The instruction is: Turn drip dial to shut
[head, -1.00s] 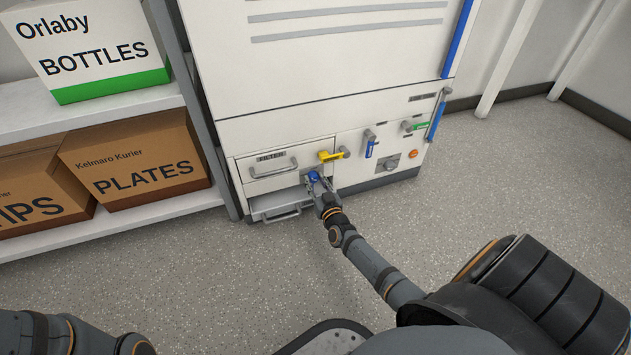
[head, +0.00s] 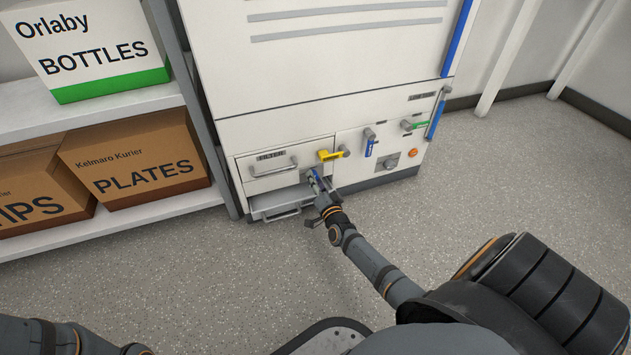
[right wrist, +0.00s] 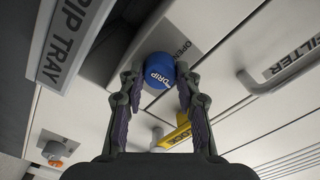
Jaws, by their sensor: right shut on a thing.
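The round blue drip dial (right wrist: 159,70), with white DRIP lettering that sits tilted, is between my right gripper's fingertips (right wrist: 158,84) in the right wrist view. The gripper is shut on it, a finger on each side. The word OPEN shows on the grey plate (right wrist: 190,40) beside the dial; any shut mark is hidden or out of view. In the head view the right gripper (head: 319,186) reaches the low front of the white cabinet (head: 330,95) and mostly covers the dial (head: 313,178). My left gripper is out of view.
A yellow lever (head: 331,155) is just above the dial. A blue lever (head: 370,148), a green lever (head: 417,126) and an orange button (head: 413,153) are to the right. A filter drawer (head: 272,168) and drip tray (head: 283,207) are left. The floor (head: 520,190) is clear.

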